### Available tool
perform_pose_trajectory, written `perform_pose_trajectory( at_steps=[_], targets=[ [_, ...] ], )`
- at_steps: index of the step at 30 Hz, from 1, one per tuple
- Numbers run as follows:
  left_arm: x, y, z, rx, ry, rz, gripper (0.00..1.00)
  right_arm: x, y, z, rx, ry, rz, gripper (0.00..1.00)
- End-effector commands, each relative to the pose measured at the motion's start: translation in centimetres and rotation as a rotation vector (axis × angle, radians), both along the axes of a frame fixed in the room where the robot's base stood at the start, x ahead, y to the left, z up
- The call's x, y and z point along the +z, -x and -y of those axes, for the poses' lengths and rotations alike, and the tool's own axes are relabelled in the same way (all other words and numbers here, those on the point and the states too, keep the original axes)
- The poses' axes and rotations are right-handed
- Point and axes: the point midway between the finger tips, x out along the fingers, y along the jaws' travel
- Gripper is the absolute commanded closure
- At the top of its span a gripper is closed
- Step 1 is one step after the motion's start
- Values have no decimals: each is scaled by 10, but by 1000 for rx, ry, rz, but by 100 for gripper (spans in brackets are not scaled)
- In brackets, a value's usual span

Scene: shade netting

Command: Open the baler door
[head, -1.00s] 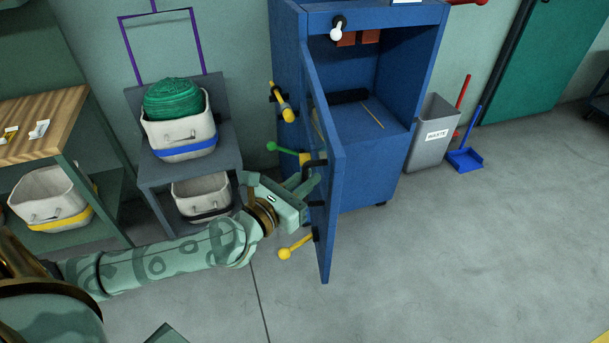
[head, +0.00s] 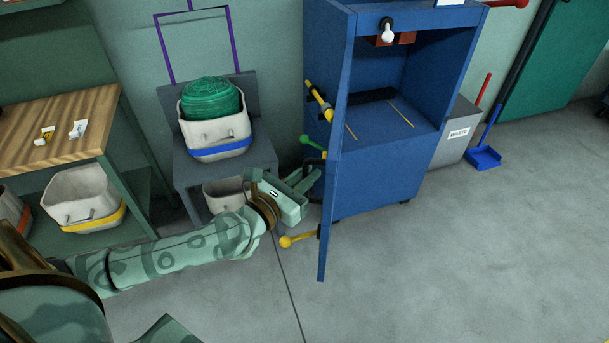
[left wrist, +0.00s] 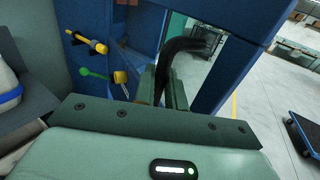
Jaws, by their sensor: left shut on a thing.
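The blue baler (head: 385,150) stands against the wall with its front open to view. Its blue door (head: 337,150) is swung out and shows nearly edge-on in the head view. My left gripper (head: 310,180) is shut on the black door handle (left wrist: 188,50), which shows between its fingers in the left wrist view. Yellow latch levers show at the baler's side (head: 318,100) and near the door's lower part (head: 298,240). A green-knobbed lever (head: 312,145) sits between them. My right gripper is not in view.
A grey stand (head: 185,160) with a bin of green netting (head: 212,105) is left of the baler. A wooden-topped bench (head: 60,125) is further left. A waste bin (head: 455,150) and blue dustpan (head: 484,158) stand right. The floor in front is clear.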

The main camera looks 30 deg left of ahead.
Motion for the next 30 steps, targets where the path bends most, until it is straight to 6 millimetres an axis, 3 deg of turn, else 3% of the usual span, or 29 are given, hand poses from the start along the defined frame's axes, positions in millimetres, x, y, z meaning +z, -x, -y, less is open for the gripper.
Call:
perform_pose_trajectory(
  at_steps=[2,3,5,17,30],
  targets=[
    [2,-1,-2,5,1,4,100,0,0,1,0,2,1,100],
    [2,-1,-2,5,1,4,82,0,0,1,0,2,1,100],
    [2,-1,-2,5,1,4,70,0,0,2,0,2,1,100],
    [0,9,-3,2,-2,0,70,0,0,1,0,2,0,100],
    [-2,107,-21,1,-2,-5,70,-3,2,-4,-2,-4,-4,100]
  ],
)
